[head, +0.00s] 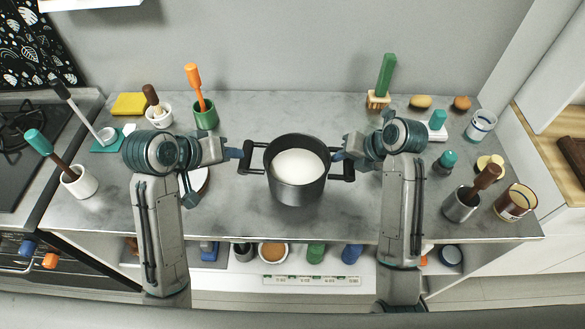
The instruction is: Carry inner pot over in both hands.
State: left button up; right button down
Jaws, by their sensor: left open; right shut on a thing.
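The inner pot (298,190) is dark, with a handle loop on each side and white contents inside. It stands upright near the middle of the grey counter, between my grippers; whether it touches the counter I cannot tell. My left gripper (240,153) is open, with its fingertips at the pot's left handle. My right gripper (340,156) is shut on the pot's right handle. The fingertips partly hide both handles.
The grey counter (250,215) has free room around the pot. An orange-handled brush (194,80) in a green cup (206,116) stands back left. A green-handled brush (386,75) stands back right. Several cups and jars line the right end. A stove (15,150) is at left.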

aim_at(248, 154)
pick_arm(q)
jog(key=x, duration=1)
grip_shut()
jog(key=shift+r, duration=0.25)
pick_arm(e)
jog(key=shift+w+r, duration=0.1)
jog(key=shift+r, duration=0.1)
